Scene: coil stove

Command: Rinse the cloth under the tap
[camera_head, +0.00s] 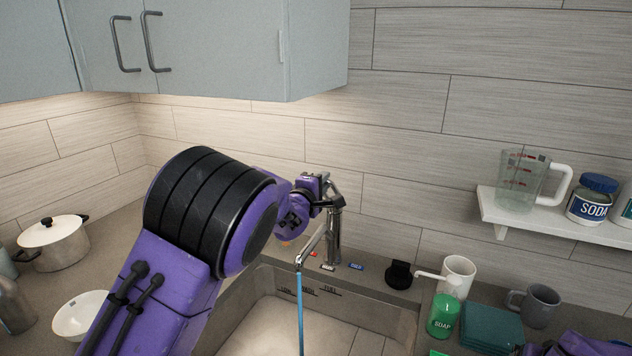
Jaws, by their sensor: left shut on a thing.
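The metal tap (334,235) stands behind the sink (385,322), and a blue stream of water (300,315) runs down from its spout. My left gripper (328,196) is at the top of the tap, shut on its handle, most of which the gripper hides. A folded teal cloth (490,327) appears to lie on the counter right of the sink; its lower edge is partly hidden. A purple part of my right arm shows in the bottom right corner, but its fingers do not show.
A green soap bottle (443,316), a white cup (458,275) and a grey mug (540,305) stand near the cloth. A shelf (555,222) holds a measuring jug (520,182) and a soda jar (592,200). A pot (55,245) and a white bowl (80,316) stand left.

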